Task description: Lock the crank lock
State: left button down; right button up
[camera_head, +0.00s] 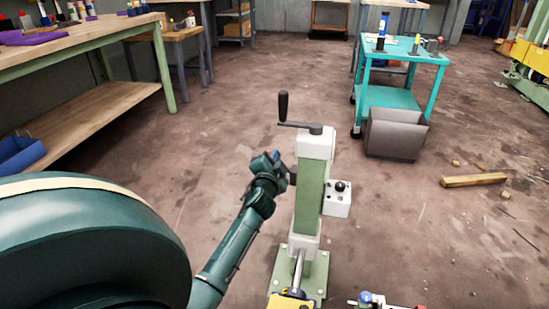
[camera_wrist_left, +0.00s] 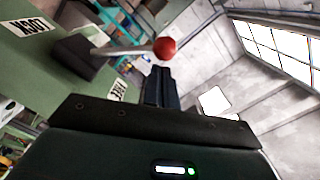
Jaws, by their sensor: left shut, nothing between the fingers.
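The green column (camera_head: 309,190) stands in the middle of the head view, with a crank (camera_head: 283,106) with a black handle on its white top. In the left wrist view, the lock lever has a red ball knob (camera_wrist_left: 165,47) on a pale rod, coming out of a dark block (camera_wrist_left: 78,40). A LOCK label (camera_wrist_left: 30,25) and a FREE label (camera_wrist_left: 118,90) lie either side of the block. I cannot tell which label the lever is set to. My left gripper (camera_head: 272,157) is beside the column's left face. Its fingers (camera_wrist_left: 161,76) are shut and empty, pointing close to the knob; contact is unclear. My right gripper is out of view.
A white control box (camera_head: 338,198) with a black knob sticks out from the column's right side. A teal cart (camera_head: 398,97) and a grey bin (camera_head: 396,135) stand behind to the right. A wooden workbench (camera_head: 80,105) is at left. Wood pieces (camera_head: 473,180) lie on the floor at right.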

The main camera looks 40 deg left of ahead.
pick_arm(q)
jog(key=shift+a, duration=0.1)
jog(key=shift+s+a+f+n, duration=0.15)
jog(key=shift+f+n, duration=0.05)
jog(key=shift+n, duration=0.3)
jog(key=shift+a+f, duration=0.1)
notch_tip(320, 180, down, 11)
jog(key=s+a+n, duration=0.1)
jog(key=a+n, duration=0.1)
jog(key=n, duration=1.2)
jog(key=shift+s+a+n+h+p, duration=0.2)
jog(key=shift+a+n+h+p, duration=0.1)
jog(key=shift+h+p, duration=0.1)
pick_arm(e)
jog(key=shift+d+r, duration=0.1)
pick_arm(q)
jog(key=shift+d, duration=0.1)
